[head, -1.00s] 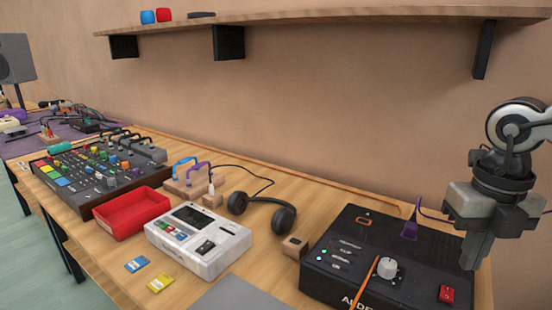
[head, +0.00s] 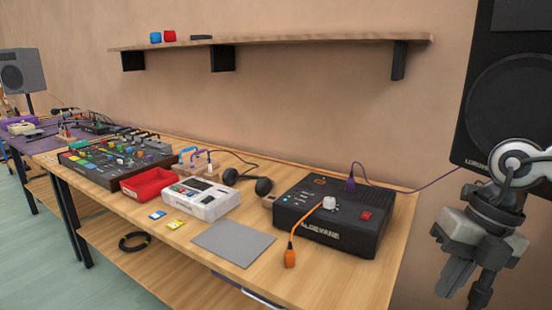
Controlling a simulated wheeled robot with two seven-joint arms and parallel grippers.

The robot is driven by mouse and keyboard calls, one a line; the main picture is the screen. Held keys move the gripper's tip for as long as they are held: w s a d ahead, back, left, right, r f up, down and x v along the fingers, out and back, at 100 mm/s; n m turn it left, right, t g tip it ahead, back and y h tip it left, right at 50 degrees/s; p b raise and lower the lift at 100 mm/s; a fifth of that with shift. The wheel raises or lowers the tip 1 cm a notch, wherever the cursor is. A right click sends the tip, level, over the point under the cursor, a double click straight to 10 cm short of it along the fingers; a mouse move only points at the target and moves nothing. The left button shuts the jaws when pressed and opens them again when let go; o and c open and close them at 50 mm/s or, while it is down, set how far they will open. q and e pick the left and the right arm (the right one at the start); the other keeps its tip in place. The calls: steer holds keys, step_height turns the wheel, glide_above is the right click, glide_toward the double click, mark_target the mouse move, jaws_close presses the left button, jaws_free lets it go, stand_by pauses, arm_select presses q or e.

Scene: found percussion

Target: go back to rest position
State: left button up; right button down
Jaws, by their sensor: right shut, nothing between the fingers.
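My right gripper (head: 447,281) is at the lower right of the head view, off the right end of the wooden table (head: 372,275). It is shut with nothing in it and points downward. It is apart from the black amplifier box (head: 318,238), which sits on the table's right end with a white knob (head: 329,202) and a red switch (head: 366,215). My left gripper does not show.
A black speaker (head: 515,95) stands behind my right arm. A purple plug (head: 350,184) and an orange cable plug (head: 290,258) are at the amplifier. A grey mat (head: 233,243), white drum machine (head: 206,207), red tray (head: 146,188), headphones (head: 263,186) and mixer (head: 105,170) lie leftward. A shelf (head: 290,45) hangs above.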

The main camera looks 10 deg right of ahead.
steer(key=a+f+m+t+y+p, duration=0.2)
steer(key=a+f+m+t+y, duration=0.25)
steer(key=f+m+t, duration=1.3)
steer(key=s+a+f+m+g+h, duration=0.2)
steer(key=s+a+f+m+g, duration=0.1)
steer(key=a+m, duration=0.3)
steer(key=s+a+f+m+g+h, duration=0.2)
steer(key=s+a+f+m+g, duration=0.1)
steer(key=a+m, duration=0.3)
steer(key=shift+s+m+g+p, duration=0.4)
steer(key=shift+s+m+g, duration=0.05)
steer(key=shift+s+m, duration=0.3)
steer(key=shift+a, duration=0.1)
